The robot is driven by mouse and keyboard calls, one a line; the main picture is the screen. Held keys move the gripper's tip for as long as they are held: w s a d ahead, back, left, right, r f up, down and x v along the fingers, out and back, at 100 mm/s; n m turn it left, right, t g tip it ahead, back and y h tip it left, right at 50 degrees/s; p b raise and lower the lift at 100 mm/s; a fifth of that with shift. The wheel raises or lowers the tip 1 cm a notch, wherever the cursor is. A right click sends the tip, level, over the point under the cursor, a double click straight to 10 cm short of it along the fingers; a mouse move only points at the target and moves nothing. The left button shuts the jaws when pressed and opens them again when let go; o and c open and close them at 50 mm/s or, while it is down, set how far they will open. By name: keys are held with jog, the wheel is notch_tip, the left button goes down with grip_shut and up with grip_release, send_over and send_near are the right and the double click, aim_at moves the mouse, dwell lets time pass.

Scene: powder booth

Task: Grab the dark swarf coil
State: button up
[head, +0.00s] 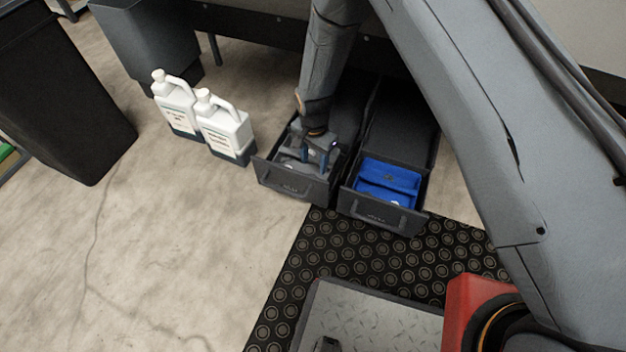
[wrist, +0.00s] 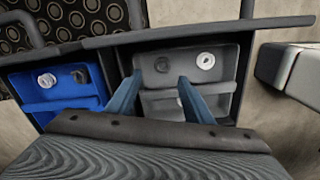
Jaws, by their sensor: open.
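In the wrist view a small dark round piece (wrist: 162,64), looking like a dark coil, lies in the far compartment of a grey tray (wrist: 221,87). A pale ring-like piece (wrist: 206,61) lies to its right. Another small dark piece (wrist: 78,76) lies in the blue tray (wrist: 75,104); I cannot tell for sure which is the swarf coil. My gripper (wrist: 158,82) is open and empty, its two blue fingers over the grey tray, the dark piece beyond and between the tips. In the head view my gripper (head: 319,160) points down into the left drawer (head: 288,187), hiding much of it.
The right drawer (head: 376,213) stands open with the blue tray. Two white jugs (head: 226,127) stand on the floor left of the drawers. A black bin (head: 70,100) is at far left. A black mat (head: 290,285) lies in front; the left floor is clear.

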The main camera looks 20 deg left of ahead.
aim_at(312, 174)
jog(key=f+b, duration=0.1)
jog(key=f, duration=0.1)
jog(key=f+b, duration=0.1)
jog(key=f, duration=0.2)
jog(key=f+b, duration=0.1)
jog(key=f, duration=0.1)
jog(key=shift+a+f+b, duration=0.15)
jog(key=shift+a+b, duration=0.1)
jog(key=shift+b, duration=0.15)
jog(key=c, duration=1.1)
